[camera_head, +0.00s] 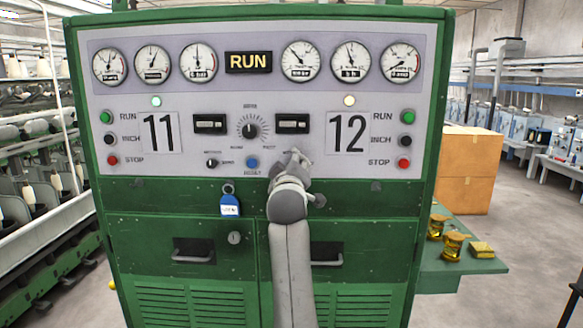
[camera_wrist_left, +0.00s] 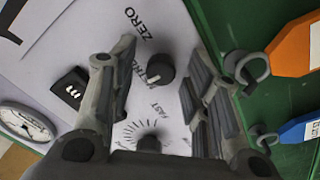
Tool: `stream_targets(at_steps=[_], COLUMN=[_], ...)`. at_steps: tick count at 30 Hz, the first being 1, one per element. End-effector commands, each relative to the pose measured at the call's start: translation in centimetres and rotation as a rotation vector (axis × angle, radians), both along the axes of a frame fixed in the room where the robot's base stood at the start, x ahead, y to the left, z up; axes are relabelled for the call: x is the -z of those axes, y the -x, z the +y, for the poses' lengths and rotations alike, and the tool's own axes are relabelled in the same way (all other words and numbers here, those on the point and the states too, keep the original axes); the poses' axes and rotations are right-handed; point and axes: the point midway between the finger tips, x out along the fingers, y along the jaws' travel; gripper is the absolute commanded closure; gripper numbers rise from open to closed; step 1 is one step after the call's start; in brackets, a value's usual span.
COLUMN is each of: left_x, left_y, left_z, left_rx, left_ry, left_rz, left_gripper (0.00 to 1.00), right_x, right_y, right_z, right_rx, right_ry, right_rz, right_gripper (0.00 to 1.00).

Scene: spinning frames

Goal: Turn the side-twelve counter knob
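The side-twelve counter knob (camera_wrist_left: 162,68) is a small black knob with a white pointer line, with METRES and ZERO lettering beside it, partly covered. It sits between the spread fingers of my left gripper (camera_wrist_left: 158,95), with a gap on both sides in the wrist view. In the head view my left gripper (camera_head: 297,158) is in front of the panel below the side-twelve counter window (camera_head: 292,123) and hides this knob. The window also shows in the wrist view (camera_wrist_left: 72,90). My right gripper is not in view.
The central speed dial (camera_head: 250,129) and blue button (camera_head: 252,163) are just left of my gripper. A matching side-eleven knob (camera_head: 211,163) is farther left. A blue tag (camera_head: 230,206) hangs below; an orange tag (camera_wrist_left: 292,48) shows beside it in the wrist view.

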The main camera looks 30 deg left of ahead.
Motion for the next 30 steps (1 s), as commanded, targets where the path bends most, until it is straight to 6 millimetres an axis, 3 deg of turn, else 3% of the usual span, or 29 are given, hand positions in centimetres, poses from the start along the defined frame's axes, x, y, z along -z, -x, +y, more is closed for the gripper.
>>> stream_targets(at_steps=[10, 24, 30], left_x=[0.1, 0.5, 0.5], left_y=[0.4, 5.4, 6.3], left_z=[-0.4, -3.4, -3.9], left_rx=[0.001, 0.001, 0.001], left_ry=[0.0, 0.001, -0.001], left_rz=[0.002, 0.002, 0.001], left_gripper=[0.56, 0.56, 0.56], right_x=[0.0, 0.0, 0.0], right_y=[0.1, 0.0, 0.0], right_z=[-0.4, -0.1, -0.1], right_rx=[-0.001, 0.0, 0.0], right_ry=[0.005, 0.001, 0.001], right_rz=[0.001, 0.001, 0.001], right_gripper=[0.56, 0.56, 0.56])
